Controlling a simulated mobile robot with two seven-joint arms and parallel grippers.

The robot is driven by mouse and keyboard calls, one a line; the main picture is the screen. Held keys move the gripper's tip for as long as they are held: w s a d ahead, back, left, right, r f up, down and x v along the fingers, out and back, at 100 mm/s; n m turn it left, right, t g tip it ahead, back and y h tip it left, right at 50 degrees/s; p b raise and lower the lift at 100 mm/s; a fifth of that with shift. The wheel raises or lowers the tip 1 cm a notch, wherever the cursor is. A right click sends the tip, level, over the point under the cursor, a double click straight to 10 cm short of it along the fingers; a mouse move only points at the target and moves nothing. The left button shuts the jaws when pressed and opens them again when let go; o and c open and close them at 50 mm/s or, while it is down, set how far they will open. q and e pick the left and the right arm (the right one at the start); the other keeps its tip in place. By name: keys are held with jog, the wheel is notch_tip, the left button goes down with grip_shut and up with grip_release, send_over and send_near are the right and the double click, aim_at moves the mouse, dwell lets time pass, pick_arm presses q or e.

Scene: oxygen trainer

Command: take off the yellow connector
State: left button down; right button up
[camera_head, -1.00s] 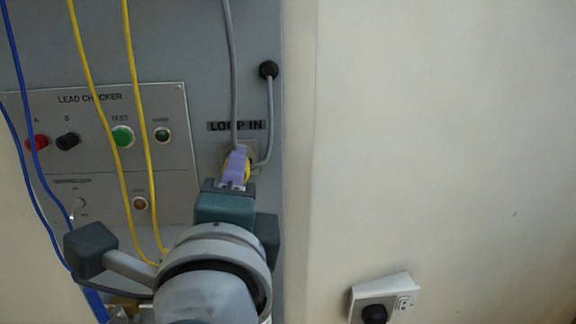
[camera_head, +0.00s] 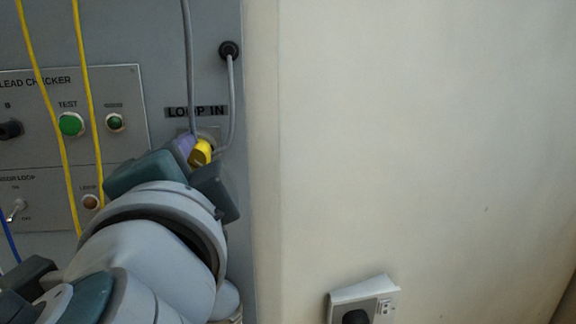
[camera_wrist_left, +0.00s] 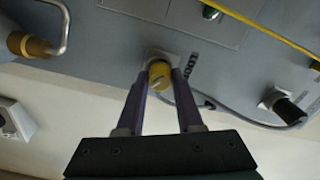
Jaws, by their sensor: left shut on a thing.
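The yellow connector (camera_head: 201,152) sits at the socket below the LOOP IN label (camera_head: 196,112) on the grey panel. In the left wrist view the yellow connector (camera_wrist_left: 159,75) lies between the two purple fingers, in front of a pale square socket plate. My left gripper (camera_wrist_left: 160,82) is shut on it. In the head view the left gripper (camera_head: 192,150) comes from the lower left, tilted, and its wrist covers part of the panel. The connector's seat in the socket is mostly hidden. My right gripper is not in view.
A grey cable (camera_head: 188,65) hangs to the socket; another leaves a black grommet (camera_head: 229,50). Yellow cables (camera_head: 87,100) hang at the left, before the TEST button (camera_head: 70,124). A wall plate (camera_head: 362,300) with a black plug is lower right.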

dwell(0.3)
pick_arm(q)
jog(key=shift+f+n+b, duration=0.25)
jog(key=shift+n+b, duration=0.85)
jog(key=shift+n, duration=0.1)
jog(key=shift+n+b, duration=0.3)
jog(key=shift+n, duration=0.1)
jog(key=shift+r, duration=0.25)
jog(key=shift+n, duration=0.3)
